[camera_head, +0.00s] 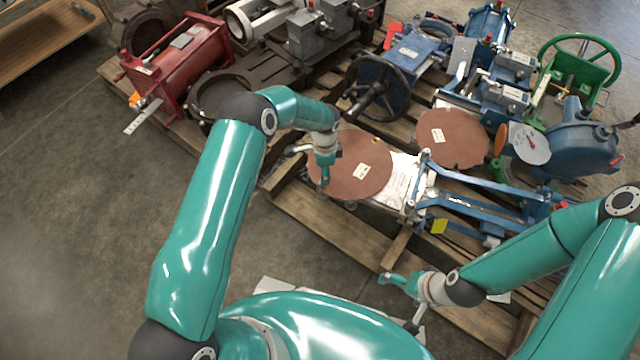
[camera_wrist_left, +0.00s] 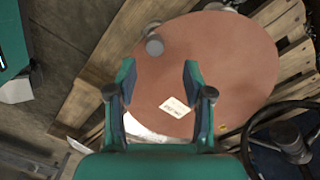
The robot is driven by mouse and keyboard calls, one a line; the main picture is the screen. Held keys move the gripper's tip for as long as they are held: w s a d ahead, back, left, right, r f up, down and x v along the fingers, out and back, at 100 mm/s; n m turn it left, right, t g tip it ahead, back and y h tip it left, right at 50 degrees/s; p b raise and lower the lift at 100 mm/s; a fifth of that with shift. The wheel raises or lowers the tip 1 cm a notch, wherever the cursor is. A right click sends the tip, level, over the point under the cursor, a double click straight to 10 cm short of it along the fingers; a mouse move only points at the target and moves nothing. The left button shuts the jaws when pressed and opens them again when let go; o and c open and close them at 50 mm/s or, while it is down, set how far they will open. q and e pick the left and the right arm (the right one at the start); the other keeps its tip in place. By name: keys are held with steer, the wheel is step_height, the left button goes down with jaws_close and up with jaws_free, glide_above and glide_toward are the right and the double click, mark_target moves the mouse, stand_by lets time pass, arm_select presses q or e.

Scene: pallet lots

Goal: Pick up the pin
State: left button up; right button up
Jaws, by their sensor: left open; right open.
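A small grey cylindrical piece with a rounded end, which looks like the pin (camera_wrist_left: 153,44), shows in the left wrist view at the edge of a reddish-brown disc (camera_wrist_left: 235,65). It lies beyond and between my left fingertips, apart from both. My left gripper (camera_wrist_left: 158,74) is open and empty. In the head view my left gripper (camera_head: 307,168) is over the left edge of the same disc (camera_head: 362,170); I cannot make out the pin clearly there. My right gripper (camera_head: 401,302) is open and empty low in the head view, by the pallet's front edge.
The wooden pallet (camera_head: 325,228) is crowded: a second brown disc (camera_head: 452,140), a blue frame (camera_head: 480,185), a blue handwheel valve (camera_head: 380,85), a red cylinder unit (camera_head: 175,62) and a green handwheel (camera_head: 580,60).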

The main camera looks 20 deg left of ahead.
arm_select(q)
steer(key=f, duration=0.2)
steer(key=f+b, duration=0.1)
steer(key=f, duration=0.1)
steer(key=shift+s+a, duration=0.15)
steer(key=shift+s, duration=0.25)
steer(key=shift+f+b, duration=0.35)
steer(key=shift+f, duration=0.1)
steer(key=shift+r, duration=0.1)
jaws_close()
